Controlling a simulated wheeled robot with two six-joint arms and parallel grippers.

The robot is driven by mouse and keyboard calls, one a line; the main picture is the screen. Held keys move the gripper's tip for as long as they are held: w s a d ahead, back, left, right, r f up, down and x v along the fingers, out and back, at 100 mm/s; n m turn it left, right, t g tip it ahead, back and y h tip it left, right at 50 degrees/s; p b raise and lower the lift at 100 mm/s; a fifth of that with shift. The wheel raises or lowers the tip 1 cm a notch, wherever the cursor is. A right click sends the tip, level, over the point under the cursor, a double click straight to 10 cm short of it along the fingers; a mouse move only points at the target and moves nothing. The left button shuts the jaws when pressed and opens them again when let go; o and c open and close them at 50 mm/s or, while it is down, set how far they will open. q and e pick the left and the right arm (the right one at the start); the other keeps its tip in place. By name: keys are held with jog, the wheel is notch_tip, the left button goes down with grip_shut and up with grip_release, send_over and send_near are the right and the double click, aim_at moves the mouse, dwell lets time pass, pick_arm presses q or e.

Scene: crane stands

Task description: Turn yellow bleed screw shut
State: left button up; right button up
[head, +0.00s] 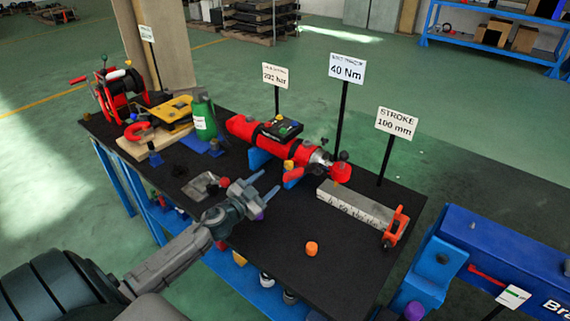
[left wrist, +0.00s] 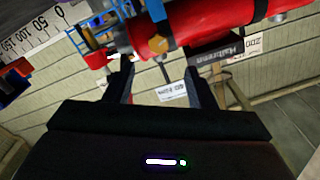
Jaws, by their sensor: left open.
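The red cylinder (head: 258,134) lies on blue supports on the black-topped table. A small yellow-orange screw (head: 289,166) shows at its near side, close to the red end. In the left wrist view a yellow-orange knob, which looks like the same screw (left wrist: 158,44), stands out from the red cylinder (left wrist: 212,25). My left gripper (head: 268,183) is open and empty, in front of the cylinder's near side. In the left wrist view its two fingertips (left wrist: 159,68) point toward the cylinder, with the screw between their lines and beyond them. I cannot tell the exact gap.
A steel ruler block (head: 355,208) with an orange end lies right of the cylinder. An orange cap (head: 311,249) lies on the bare table front (head: 280,252). Signs on posts, including the 40 Nm sign (head: 347,69), stand behind. A green bottle (head: 203,118) stands left.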

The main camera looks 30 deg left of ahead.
aim_at(287, 167)
pick_arm(q)
jog(key=w, duration=0.2)
jog(key=w+p, duration=0.1)
jog(key=w, duration=0.2)
jog(key=w+p, duration=0.1)
jog(key=w, duration=0.1)
jog(key=shift+w+d+f, duration=0.1)
jog(key=shift+w+d, duration=0.1)
jog(key=shift+d, duration=0.15)
jog(key=shift+w+p, duration=0.3)
jog(key=shift+w, duration=0.35)
jog(key=shift+w+d, duration=0.1)
jog(key=shift+w, duration=0.1)
jog(key=c, duration=1)
pick_arm(e)
jog(key=r, duration=0.3)
jog(key=shift+w+r, duration=0.3)
jog(key=shift+w, duration=0.05)
